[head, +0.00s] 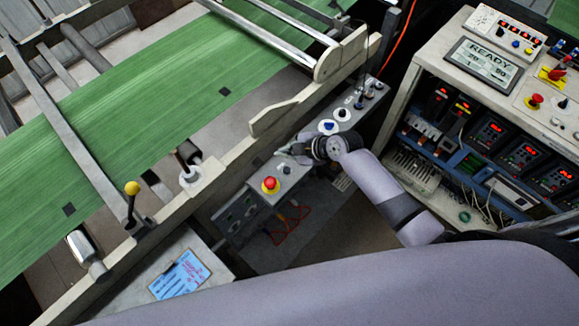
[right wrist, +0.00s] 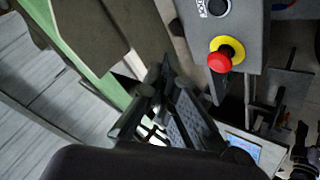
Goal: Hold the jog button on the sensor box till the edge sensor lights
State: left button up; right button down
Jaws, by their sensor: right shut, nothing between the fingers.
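A grey control box (head: 262,194) runs along the near side of the machine in the head view. It carries a red stop button on a yellow ring (head: 270,184) and, farther along, a blue-centred button (head: 328,127). My right gripper (head: 287,151) is shut and empty, close over the box between these buttons; contact cannot be told. In the right wrist view the gripper's dark fingers (right wrist: 160,100) point away from the camera, left of the red stop button (right wrist: 219,62). I cannot tell which button is the jog button. No lit edge sensor can be made out. My left gripper is out of view.
Green web (head: 150,135) with dark square marks runs over the rollers. A control cabinet (head: 425,75) at right has a display reading READY and red digits. A yellow-knobbed lever (head: 132,188) and a clipboard (head: 180,275) are at lower left.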

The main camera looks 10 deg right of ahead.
jog(key=shift+r, duration=0.15)
jog(key=b, duration=0.6)
send_over(286, 171)
notch_tip(286, 171, down, 8)
jog(key=shift+s+f, duration=0.1)
jog(key=shift+f, duration=0.05)
jog(key=shift+f+b, duration=0.35)
jog(key=shift+b, duration=0.05)
dwell(1.0)
jog(key=shift+f+b, duration=0.4)
jog(key=shift+b, duration=0.1)
